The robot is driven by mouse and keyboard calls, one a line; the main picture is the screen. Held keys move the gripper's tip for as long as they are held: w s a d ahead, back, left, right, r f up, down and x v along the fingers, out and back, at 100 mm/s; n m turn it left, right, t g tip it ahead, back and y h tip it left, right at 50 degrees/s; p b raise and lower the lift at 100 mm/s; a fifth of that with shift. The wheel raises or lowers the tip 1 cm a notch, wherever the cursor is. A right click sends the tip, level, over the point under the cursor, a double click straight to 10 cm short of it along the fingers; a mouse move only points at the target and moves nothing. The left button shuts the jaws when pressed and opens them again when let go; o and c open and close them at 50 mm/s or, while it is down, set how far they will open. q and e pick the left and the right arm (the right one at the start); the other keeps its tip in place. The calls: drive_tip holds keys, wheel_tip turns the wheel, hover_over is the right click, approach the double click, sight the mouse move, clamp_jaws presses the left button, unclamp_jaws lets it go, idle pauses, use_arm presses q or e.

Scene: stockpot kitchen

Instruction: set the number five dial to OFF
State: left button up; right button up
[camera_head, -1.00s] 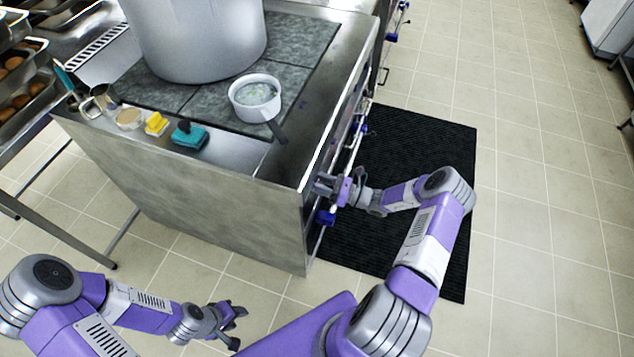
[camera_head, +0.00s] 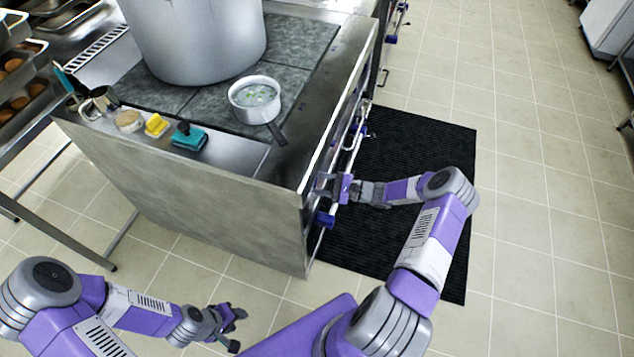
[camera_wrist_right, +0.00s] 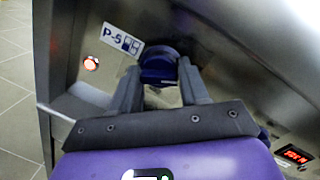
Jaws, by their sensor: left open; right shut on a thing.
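The number five dial (camera_wrist_right: 158,66) is a blue knob on the stove's steel front, beside a "P-5" label (camera_wrist_right: 122,40). It shows between the fingers of my right gripper (camera_wrist_right: 160,85) in the right wrist view, and the gripper is shut on it. A red lamp (camera_wrist_right: 91,63) glows left of the label. The dial's pointer and OFF mark cannot be made out. In the head view my right gripper (camera_head: 330,187) is at the stove's front and hides the dial. My left gripper (camera_head: 236,329) is open and empty above the floor.
Another blue knob (camera_head: 325,219) is close to my right gripper, by a front rail. A red digital display (camera_wrist_right: 295,155) is at the lower right in the wrist view. A stockpot (camera_head: 195,40) and saucepan (camera_head: 254,98) stand on the stove. A black mat (camera_head: 425,150) covers the floor.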

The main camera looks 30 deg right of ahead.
drive_tip(key=n, duration=0.4)
drive_tip(key=n+h+p, duration=0.1)
drive_tip(key=n, duration=0.3)
drive_tip(key=n+p, duration=0.1)
drive_tip(key=n, duration=0.3)
drive_tip(key=shift+d+r+g, duration=0.1)
drive_tip(key=shift+r+g, duration=0.15)
drive_tip(key=shift+g, duration=0.15)
idle(0.3)
drive_tip(key=o, duration=1)
drive_tip(key=p+v, duration=0.1)
drive_tip(key=v, duration=0.6)
drive_tip(key=shift+s+d+r, duration=0.1)
drive_tip(key=shift+s+r, duration=0.05)
drive_tip(key=shift+s, duration=0.05)
